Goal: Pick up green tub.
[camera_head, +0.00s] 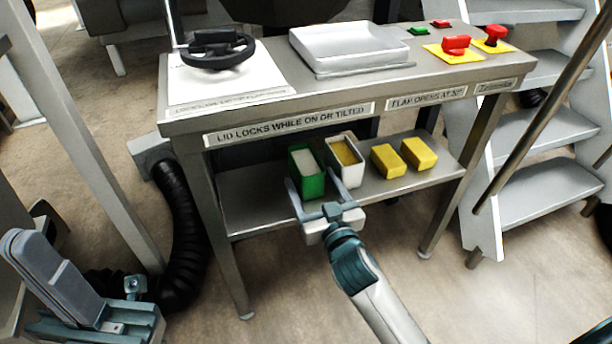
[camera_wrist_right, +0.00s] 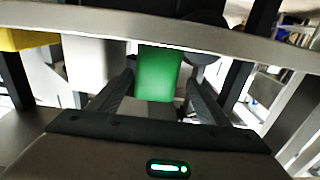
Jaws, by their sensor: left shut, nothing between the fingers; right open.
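The green tub (camera_head: 308,184) stands upright on the lower shelf, filled with something pale, at the left end of a row. My right gripper (camera_head: 312,178) is open, its fingers pointing towards the shelf from the front. One finger is left of the green tub and the other is by the white tub's front. In the right wrist view the green tub (camera_wrist_right: 158,75) shows between and beyond the open fingers (camera_wrist_right: 160,88); contact cannot be told. My left gripper (camera_head: 22,242) is shut and empty at the lower left, away from the shelf.
A white tub (camera_head: 347,174) with yellowish contents stands close right of the green tub, then two yellow blocks (camera_head: 387,162). The worktop (camera_head: 300,98) overhangs the shelf (camera_head: 262,203). Steps (camera_head: 540,130) stand at the right; a black hose (camera_head: 182,220) hangs at the left.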

